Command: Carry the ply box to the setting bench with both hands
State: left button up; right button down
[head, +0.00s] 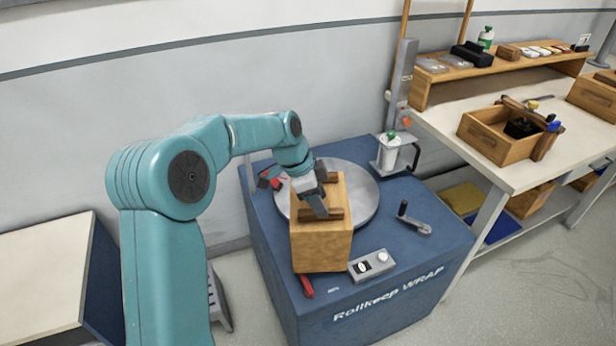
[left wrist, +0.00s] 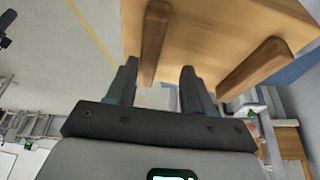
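The ply box (head: 322,249) is a pale wooden block shape with two dark wooden bars on top. It stands on the blue wrap machine, over the front part of the round grey turntable (head: 364,190). My left gripper (head: 317,207) is at the top of the box, between the bars. In the left wrist view my left gripper (left wrist: 160,78) has its two fingers apart, with one dark bar (left wrist: 155,40) of the box (left wrist: 210,30) just beyond the gap. I cannot tell whether they touch. My right gripper is not in view.
A white-topped bench (head: 464,112) with a wooden shelf and an open wooden crate (head: 487,145) stands at the right. A post, a crank handle (head: 411,220) and a small control box (head: 371,265) are on the blue machine (head: 420,275). Another pale-topped unit (head: 40,268) is at the left.

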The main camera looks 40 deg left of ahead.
pick_arm(q)
jog(key=p+v, duration=0.1)
jog(key=v, duration=1.4)
jog(key=shift+s+r, duration=0.1)
jog(key=shift+s, duration=0.05)
